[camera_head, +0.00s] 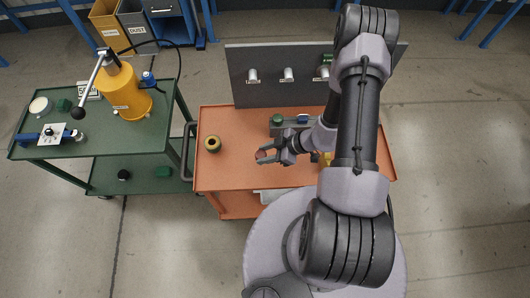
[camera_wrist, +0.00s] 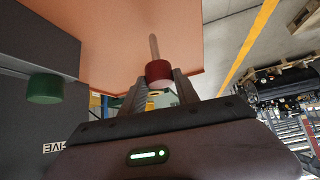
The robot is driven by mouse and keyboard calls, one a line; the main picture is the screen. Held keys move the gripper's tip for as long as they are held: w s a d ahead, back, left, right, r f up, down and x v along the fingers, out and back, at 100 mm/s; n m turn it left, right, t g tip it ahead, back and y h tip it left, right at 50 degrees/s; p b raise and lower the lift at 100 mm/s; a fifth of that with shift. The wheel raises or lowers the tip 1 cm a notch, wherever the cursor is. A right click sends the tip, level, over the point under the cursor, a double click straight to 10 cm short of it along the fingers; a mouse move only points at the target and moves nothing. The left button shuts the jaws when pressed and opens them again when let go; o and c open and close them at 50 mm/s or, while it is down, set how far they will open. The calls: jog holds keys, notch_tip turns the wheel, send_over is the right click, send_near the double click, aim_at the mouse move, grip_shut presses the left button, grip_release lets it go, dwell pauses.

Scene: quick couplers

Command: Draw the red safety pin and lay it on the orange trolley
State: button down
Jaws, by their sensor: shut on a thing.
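The red safety pin (camera_wrist: 158,73) has a red round head and a pale shaft. It sits between the fingertips of my gripper (camera_wrist: 157,84) in the wrist view, with the shaft pointing away from the jaws. In the head view my gripper (camera_head: 264,157) is over the orange trolley (camera_head: 240,176), left of its middle, and the pin's red head (camera_head: 261,155) shows between the jaws. The jaws are shut on the pin. Whether the pin touches the trolley top cannot be told.
A dark upright panel (camera_head: 268,94) with several grey couplers stands at the trolley's back. A brass ring (camera_head: 212,144) lies on the left of the trolley top. A block with a green knob (camera_head: 277,120) stands behind my gripper. A green trolley (camera_head: 120,150) stands at left.

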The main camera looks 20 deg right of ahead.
jog(key=shift+f+b, duration=0.4)
jog(key=shift+f, duration=0.25)
jog(key=c, duration=0.8)
grip_release()
jog(key=shift+c, duration=0.2)
jog(key=p+v, duration=0.4)
jog(key=v, duration=1.3)
jog(key=shift+r, duration=0.2)
jog(key=shift+d, duration=0.15)
